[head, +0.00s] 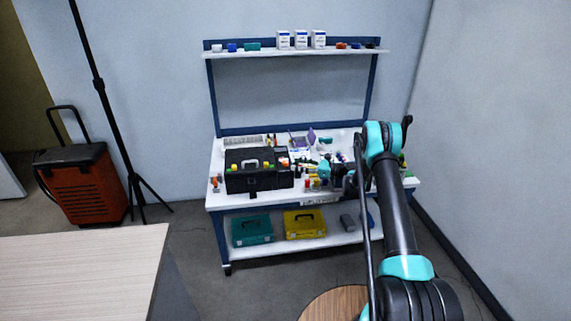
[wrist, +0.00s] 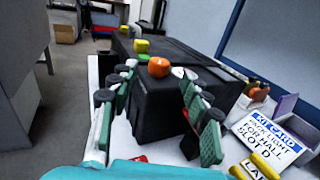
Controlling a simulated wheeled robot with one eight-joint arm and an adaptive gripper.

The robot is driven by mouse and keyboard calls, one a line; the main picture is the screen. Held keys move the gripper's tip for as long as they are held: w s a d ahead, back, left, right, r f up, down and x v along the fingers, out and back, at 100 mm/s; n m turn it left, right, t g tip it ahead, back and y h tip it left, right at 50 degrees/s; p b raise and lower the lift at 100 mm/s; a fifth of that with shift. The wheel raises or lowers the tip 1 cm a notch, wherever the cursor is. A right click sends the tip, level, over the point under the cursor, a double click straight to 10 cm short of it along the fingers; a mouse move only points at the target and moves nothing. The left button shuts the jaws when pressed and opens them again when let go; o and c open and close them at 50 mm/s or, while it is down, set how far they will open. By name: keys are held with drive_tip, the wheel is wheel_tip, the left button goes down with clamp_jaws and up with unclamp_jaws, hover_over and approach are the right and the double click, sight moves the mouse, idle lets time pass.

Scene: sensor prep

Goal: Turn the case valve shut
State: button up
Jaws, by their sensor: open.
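The black case (head: 258,182) stands on the workbench, left of my gripper (head: 309,170) in the head view. In the wrist view the case (wrist: 160,110) lies straight ahead, with an orange knob (wrist: 158,67), a green piece (wrist: 143,57) and a yellow piece (wrist: 141,46) along its top. I cannot tell for certain which of them is the valve. My gripper (wrist: 157,74) is open, its green-padded fingers spread to either side of the orange knob in the picture. Nothing is held between them. Contact with the case is not visible.
A white printed card (wrist: 268,138), yellow pieces (wrist: 256,166) and a purple box (wrist: 290,125) sit right of the fingers in the wrist view. The bench's upper shelf (head: 300,53) holds small boxes. Teal (head: 252,231) and yellow (head: 305,223) cases lie on the lower shelf.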

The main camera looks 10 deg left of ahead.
sight(285, 162)
drive_tip(key=a, duration=0.4)
drive_tip(key=w+a, duration=0.1)
drive_tip(key=a, duration=0.1)
drive_tip(key=shift+a, duration=0.35)
drive_tip(key=shift+c, duration=0.6)
clamp_jaws()
